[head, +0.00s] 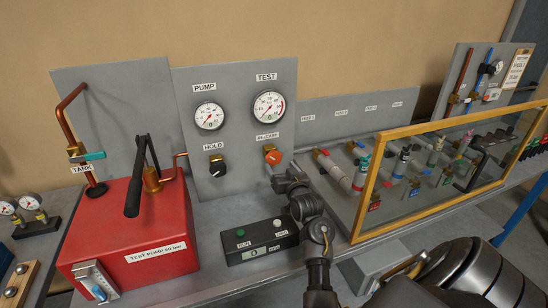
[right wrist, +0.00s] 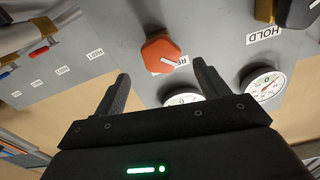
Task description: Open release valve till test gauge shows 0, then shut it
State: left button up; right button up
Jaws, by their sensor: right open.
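The release valve is an orange knob (head: 273,157) under the RELEASE label on the grey gauge panel. The test gauge (head: 269,106) is a round white dial above it; its needle is too small to read surely. My right gripper (head: 281,176) is just below and in front of the orange knob. In the right wrist view, its two fingers (right wrist: 162,82) are spread and empty. The orange knob (right wrist: 162,52) shows beyond the fingertips, between their lines, with a white pointer mark. I see no contact. My left gripper is not in view.
The pump gauge (head: 209,116) and black HOLD knob (head: 217,166) are left of the release valve. A red test pump (head: 135,240) with a black lever stands at left. A black button box (head: 262,240) lies below. A yellow-framed clear screen (head: 440,185) stands to the right.

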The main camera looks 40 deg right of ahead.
aim_at(275, 159)
jog(key=p+x, duration=0.1)
jog(key=x, duration=0.4)
jog(key=shift+w+d, duration=0.1)
jog(key=shift+w, duration=0.2)
jog(key=shift+w+d+f, duration=0.1)
jog(key=shift+w+d, duration=0.05)
jog(key=shift+w, duration=0.3)
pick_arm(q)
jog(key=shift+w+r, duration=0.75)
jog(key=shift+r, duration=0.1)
pick_arm(e)
jog(key=c, duration=1)
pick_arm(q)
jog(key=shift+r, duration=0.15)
pick_arm(e)
jog(key=m+p, duration=0.2)
jog(key=m, duration=0.2)
jog(key=shift+m, duration=0.3)
pick_arm(q)
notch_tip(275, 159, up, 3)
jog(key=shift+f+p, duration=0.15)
jog(key=shift+p, duration=0.45)
pick_arm(e)
jog(key=m, duration=0.4)
jog(key=shift+m, duration=0.3)
